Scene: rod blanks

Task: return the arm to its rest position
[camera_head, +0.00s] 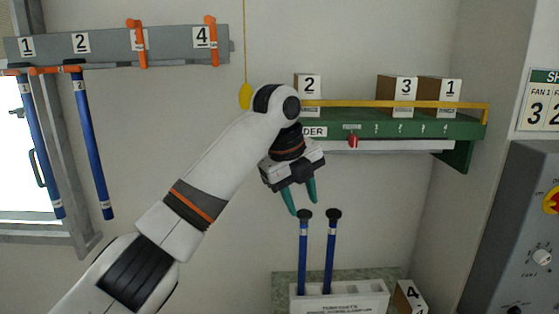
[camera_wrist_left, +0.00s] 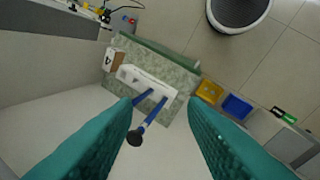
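My left arm (camera_head: 225,160) reaches in from the lower left, up and across the wall. Its left gripper (camera_head: 304,206) points down with its two teal fingers apart and nothing between them. In the head view the fingertips are just above the black caps of two blue rods, the left rod (camera_head: 303,258) and the right rod (camera_head: 330,258). Both rods stand upright in a white rack (camera_head: 345,302). The left wrist view shows the open fingers (camera_wrist_left: 160,104), with the rods (camera_wrist_left: 152,113) and rack (camera_wrist_left: 128,74) beyond them. My right gripper is not in view.
A green shelf (camera_head: 425,128) with a yellow rail and numbered boxes is close behind the gripper. Two blue rods (camera_head: 90,145) hang from a grey hook rail (camera_head: 110,46) at left. Box 4 (camera_head: 410,297) stands beside the rack. A grey control panel (camera_head: 520,230) is at right.

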